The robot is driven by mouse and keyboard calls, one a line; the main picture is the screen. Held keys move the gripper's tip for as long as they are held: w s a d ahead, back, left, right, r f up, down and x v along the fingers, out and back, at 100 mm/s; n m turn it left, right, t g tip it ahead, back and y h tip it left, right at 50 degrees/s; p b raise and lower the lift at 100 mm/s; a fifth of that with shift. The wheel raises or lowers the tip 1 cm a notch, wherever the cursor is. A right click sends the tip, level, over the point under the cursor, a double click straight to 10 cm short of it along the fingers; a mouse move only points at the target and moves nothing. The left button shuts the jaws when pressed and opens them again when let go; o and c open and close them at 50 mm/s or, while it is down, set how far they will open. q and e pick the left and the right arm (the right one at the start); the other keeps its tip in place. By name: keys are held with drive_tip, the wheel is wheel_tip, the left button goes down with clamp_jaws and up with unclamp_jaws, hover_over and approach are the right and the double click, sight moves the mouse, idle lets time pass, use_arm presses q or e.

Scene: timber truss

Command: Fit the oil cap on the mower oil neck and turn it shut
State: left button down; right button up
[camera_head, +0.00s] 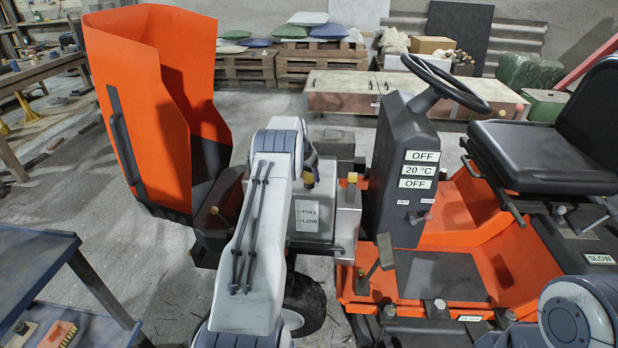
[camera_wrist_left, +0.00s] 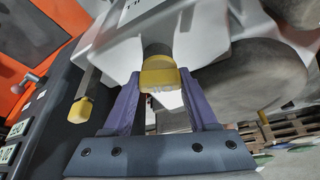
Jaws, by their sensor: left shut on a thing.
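A yellow cap (camera_wrist_left: 160,78) sits between the purple fingers of my left gripper (camera_wrist_left: 159,85), which is shut on it. A short dark cylinder (camera_wrist_left: 157,50) is directly behind the cap, against the pale engine housing. I cannot tell whether the cap is seated on a neck or how far it is turned. In the head view the cap (camera_head: 309,182) shows as a small yellow spot beside my left wrist, above the mower's engine (camera_head: 318,235). My left arm hides part of the engine. My right gripper is out of frame; only its arm shows at lower right.
Another yellow knob (camera_head: 352,178) stands close to the right of the cap. The dark dash column (camera_head: 405,160) and steering wheel (camera_head: 445,82) rise further right. The raised orange hood (camera_head: 150,100) stands at left. A blue-grey table (camera_head: 30,262) is at lower left.

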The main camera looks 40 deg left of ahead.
sight(309, 173)
use_arm(q)
drive_tip(key=shift+d+m+h, duration=0.1)
drive_tip(key=shift+m+h, duration=0.2)
drive_tip(key=shift+m, duration=0.5)
drive_tip(key=shift+f, duration=0.1)
drive_tip(key=shift+f+m+b, duration=0.1)
drive_tip(key=shift+m+b, duration=0.3)
drive_tip(key=shift+c, duration=0.4)
unclamp_jaws()
drive_tip(key=shift+d+r, duration=0.1)
drive_tip(key=shift+r, duration=0.1)
drive_tip(key=shift+o, duration=0.4)
drive_tip(key=shift+r+p, duration=2.1)
drive_tip(key=shift+r, duration=0.9)
